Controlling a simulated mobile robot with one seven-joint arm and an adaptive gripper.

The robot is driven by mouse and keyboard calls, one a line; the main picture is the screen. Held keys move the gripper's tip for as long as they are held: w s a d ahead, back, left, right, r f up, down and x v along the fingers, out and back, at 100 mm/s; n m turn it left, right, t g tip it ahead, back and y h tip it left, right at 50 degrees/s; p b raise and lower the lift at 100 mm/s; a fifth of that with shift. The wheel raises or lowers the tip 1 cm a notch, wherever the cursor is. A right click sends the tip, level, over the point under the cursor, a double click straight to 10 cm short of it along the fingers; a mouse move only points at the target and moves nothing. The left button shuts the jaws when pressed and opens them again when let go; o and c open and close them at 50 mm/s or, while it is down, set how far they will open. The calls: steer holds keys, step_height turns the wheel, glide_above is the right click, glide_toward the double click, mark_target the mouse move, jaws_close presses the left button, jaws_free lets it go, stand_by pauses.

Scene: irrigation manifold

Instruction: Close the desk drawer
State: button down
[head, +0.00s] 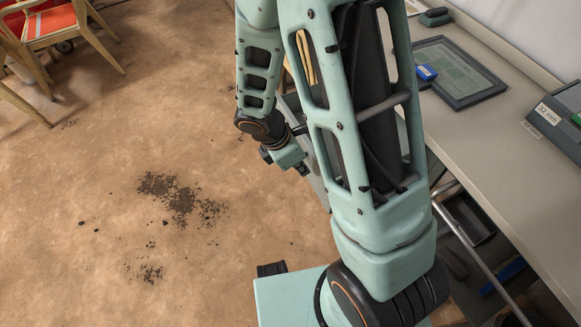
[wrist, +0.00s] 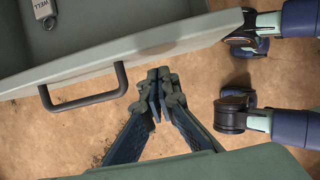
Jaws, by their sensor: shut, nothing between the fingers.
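The desk drawer (wrist: 190,42) is pulled out in the wrist view, its inside showing above the light grey front panel. A dark bar handle (wrist: 85,100) is fixed to that panel at the left. A grey tag marked WELL (wrist: 42,10) lies inside the drawer. My gripper (wrist: 160,76) is shut and empty, its fingertips right of the handle and close to the outside of the front panel. I cannot tell whether they touch it. In the head view my gripper (head: 301,168) hangs low left of the desk, and my arm hides most of the drawer.
The desk top (head: 475,135) runs along the right, bearing a dark framed panel (head: 462,75), a blue block (head: 427,72) and a box marked 32 mm (head: 555,118). Chairs (head: 55,22) stand at the top left. Dark crumbs (head: 180,195) lie on the otherwise open floor.

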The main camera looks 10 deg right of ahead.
steer(key=shift+w+d, duration=0.2)
steer(key=shift+d, duration=0.6)
steer(key=shift+d, duration=0.1)
steer(key=w+d+p, duration=0.4)
steer(key=d, duration=1)
steer(key=w+d+p, duration=0.3)
steer(key=d+p, duration=0.1)
steer(key=d, duration=1)
steer(key=shift+w+d+p, duration=0.3)
steer(key=shift+w+d, duration=0.05)
steer(key=shift+d, duration=0.05)
steer(key=shift+d+r, duration=0.15)
steer(key=shift+w, duration=0.1)
